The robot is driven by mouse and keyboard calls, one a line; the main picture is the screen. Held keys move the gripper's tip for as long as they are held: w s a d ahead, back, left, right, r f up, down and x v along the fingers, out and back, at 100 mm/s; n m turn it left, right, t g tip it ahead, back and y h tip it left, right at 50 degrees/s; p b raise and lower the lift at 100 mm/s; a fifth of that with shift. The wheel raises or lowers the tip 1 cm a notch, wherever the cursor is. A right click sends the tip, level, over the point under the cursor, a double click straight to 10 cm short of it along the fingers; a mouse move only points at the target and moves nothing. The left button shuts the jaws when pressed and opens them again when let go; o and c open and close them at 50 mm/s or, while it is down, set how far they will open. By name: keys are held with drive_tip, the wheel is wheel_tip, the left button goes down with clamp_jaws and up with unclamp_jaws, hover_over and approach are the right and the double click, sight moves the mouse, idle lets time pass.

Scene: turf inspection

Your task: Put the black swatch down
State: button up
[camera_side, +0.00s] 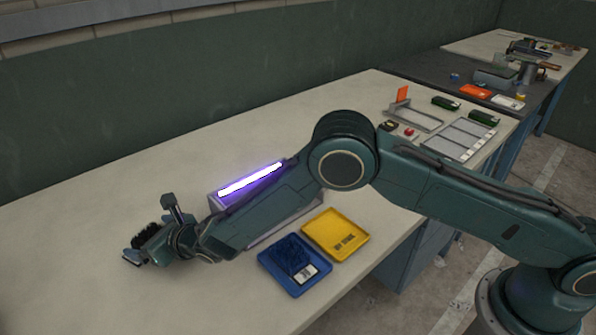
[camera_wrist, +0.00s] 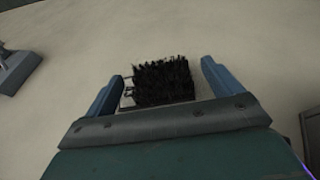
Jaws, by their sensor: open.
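The black swatch (camera_wrist: 163,82) is a small square of black bristly turf. In the wrist view it lies between the two blue fingers of my gripper (camera_wrist: 161,85), with a gap clear on the right side and a narrower one on the left. In the side view the swatch (camera_side: 147,238) shows at the end of my gripper (camera_side: 150,232), at the left part of the pale bench. My gripper is open. Whether the swatch rests flat on the bench cannot be told for certain.
A box with a glowing violet-white lamp (camera_side: 250,180) stands just right of my gripper. A blue tray (camera_side: 266,257) with a dark blue swatch (camera_side: 291,254) and a yellow tray (camera_side: 350,229) lie near the front edge. The bench left of my gripper is clear.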

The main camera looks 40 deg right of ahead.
drive_tip(key=shift+c, duration=0.2)
drive_tip(key=c, duration=1.1)
drive_tip(key=shift+r, duration=0.15)
wheel_tip(320, 180, up, 20)
drive_tip(key=shift+f, duration=0.1)
idle(0.4)
